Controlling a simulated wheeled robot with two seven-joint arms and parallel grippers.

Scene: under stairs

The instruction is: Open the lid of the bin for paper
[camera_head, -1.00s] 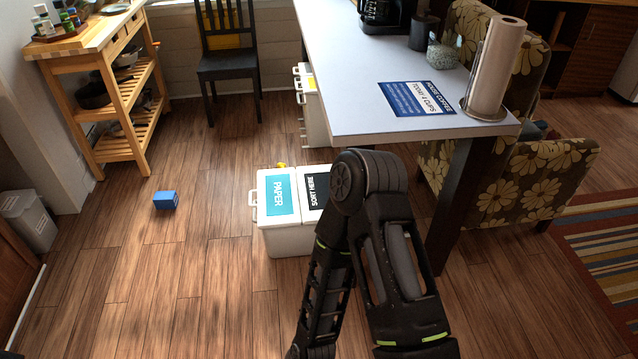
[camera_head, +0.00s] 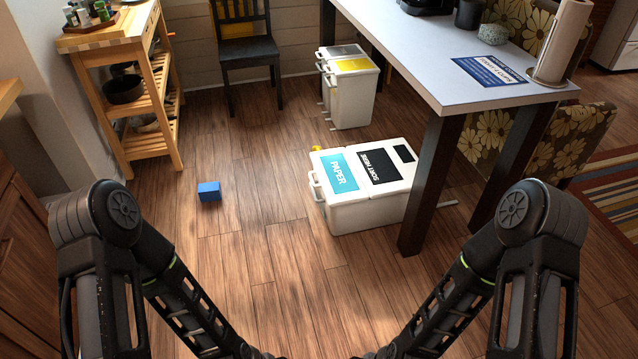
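The white bin for paper (camera_head: 336,209) stands on the floor by the table leg, right of the middle. Its closed lid carries a blue label (camera_head: 340,171) reading PAPER. A black label (camera_head: 379,165) reading SORT HERE lies beside it on the white top. A handle sticks out on the bin's left side. My two black arms reach in from the lower left and lower right, in front of the bin and apart from it. Both grippers are below the bottom edge of the picture.
A blue block (camera_head: 209,191) lies on the floor to the left. A second white bin (camera_head: 348,95) with a yellow label stands behind. The white table (camera_head: 440,60) overhangs at right, with a dark leg (camera_head: 430,185) beside the bin. A wooden shelf cart (camera_head: 125,90) stands at left. The middle floor is clear.

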